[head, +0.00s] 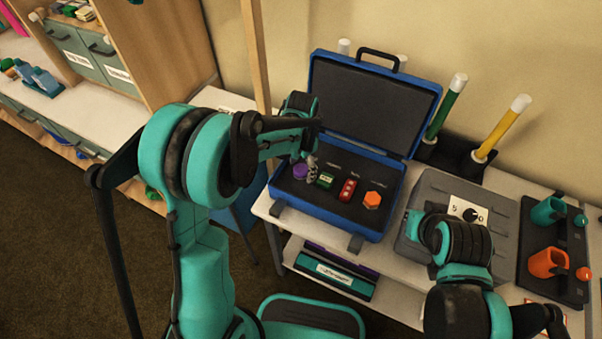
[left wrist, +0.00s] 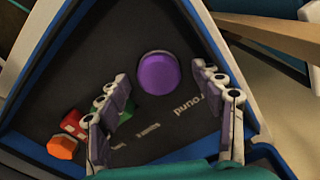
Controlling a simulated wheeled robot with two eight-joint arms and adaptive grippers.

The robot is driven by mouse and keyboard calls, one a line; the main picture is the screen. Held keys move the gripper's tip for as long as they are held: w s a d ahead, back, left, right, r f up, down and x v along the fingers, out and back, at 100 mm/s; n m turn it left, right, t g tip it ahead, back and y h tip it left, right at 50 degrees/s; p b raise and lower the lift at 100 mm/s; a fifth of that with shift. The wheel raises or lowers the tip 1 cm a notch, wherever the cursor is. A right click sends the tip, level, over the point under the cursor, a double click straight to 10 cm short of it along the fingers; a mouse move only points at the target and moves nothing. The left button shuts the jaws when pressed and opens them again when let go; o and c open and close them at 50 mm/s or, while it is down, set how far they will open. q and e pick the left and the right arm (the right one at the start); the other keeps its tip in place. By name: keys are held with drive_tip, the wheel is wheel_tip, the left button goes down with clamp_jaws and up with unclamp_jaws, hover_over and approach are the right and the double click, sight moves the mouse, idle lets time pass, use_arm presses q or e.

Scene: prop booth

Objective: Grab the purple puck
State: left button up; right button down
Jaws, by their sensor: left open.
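The purple puck (head: 300,171) is a round disc in the left part of the open blue case (head: 318,211) in the head view. In the left wrist view the puck (left wrist: 159,73) lies on the dark lining, just past the gap between my fingertips. My left gripper (head: 310,163) is over the case beside the puck. Its two fingers (left wrist: 160,86) are spread apart with nothing between them, one on each side of the puck's line. Neither finger visibly touches it. My right arm is at the lower right of the head view, but its fingers are not visible.
A green block (head: 325,180), a red block (head: 347,190) and an orange hexagonal piece (head: 372,199) sit in a row right of the puck. The raised case lid (head: 368,104) stands behind. A grey box with a dial (head: 470,214) stands to the right.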

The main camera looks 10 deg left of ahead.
use_arm(q)
drive_tip(key=shift+r, duration=0.1)
drive_tip(key=c, duration=1.3)
drive_tip(key=shift+r, duration=0.1)
